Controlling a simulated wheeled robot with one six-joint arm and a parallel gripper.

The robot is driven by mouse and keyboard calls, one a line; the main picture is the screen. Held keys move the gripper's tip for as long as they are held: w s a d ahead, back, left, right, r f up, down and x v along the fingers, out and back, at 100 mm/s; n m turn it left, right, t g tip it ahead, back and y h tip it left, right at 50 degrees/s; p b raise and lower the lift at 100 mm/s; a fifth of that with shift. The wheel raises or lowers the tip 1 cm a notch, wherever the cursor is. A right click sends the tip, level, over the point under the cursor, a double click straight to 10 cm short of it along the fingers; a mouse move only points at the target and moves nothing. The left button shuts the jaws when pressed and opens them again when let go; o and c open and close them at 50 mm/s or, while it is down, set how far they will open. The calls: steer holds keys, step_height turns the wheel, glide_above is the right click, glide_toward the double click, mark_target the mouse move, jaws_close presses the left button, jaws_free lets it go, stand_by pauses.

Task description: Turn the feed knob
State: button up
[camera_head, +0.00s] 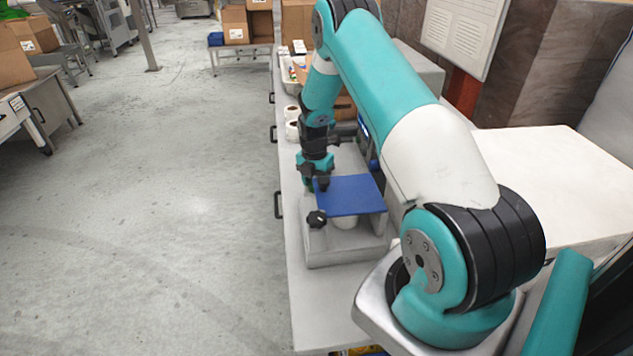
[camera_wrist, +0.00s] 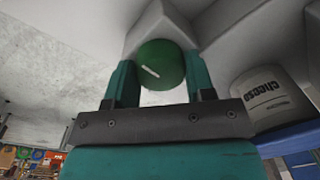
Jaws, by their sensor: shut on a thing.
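The round green feed knob (camera_wrist: 157,62) with a short white mark sits on a pale grey housing (camera_wrist: 162,17) in the wrist view. The mark runs at a slant. My gripper (camera_wrist: 160,78) has its two teal fingers on either side of the knob and is shut on it. In the head view my gripper (camera_head: 316,180) points down beside a blue plate (camera_head: 352,194), behind a black knob (camera_head: 317,219) on the grey weigher (camera_head: 345,248). The green knob is mostly hidden there by my gripper.
White rolls or cups (camera_head: 292,122) and cardboard boxes (camera_head: 345,105) are further back on the bench. The floor (camera_head: 190,200) left of the bench is clear.

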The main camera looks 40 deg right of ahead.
steer(key=m+b, duration=0.1)
steer(key=m, duration=0.1)
steer(key=shift+f+m+b, duration=0.1)
steer(key=shift+m+b, duration=0.3)
steer(key=m+b, duration=0.2)
steer(key=m, duration=0.2)
steer(key=shift+m, duration=0.3)
steer(key=m+b, duration=0.1)
steer(key=m, duration=0.2)
steer(key=shift+m+y, duration=0.3)
steer(key=m+b, duration=0.1)
steer(key=m, duration=0.2)
steer(key=shift+s+m, duration=0.1)
steer(key=shift+m, duration=0.2)
steer(key=m+b, duration=0.1)
steer(key=m, duration=0.3)
steer(key=shift+m, duration=0.3)
steer(key=shift+m+t+b, duration=0.3)
steer(key=shift+m+b, duration=0.2)
steer(key=shift+m, duration=1.3)
steer(key=shift+d, duration=0.1)
steer(key=o, duration=0.9)
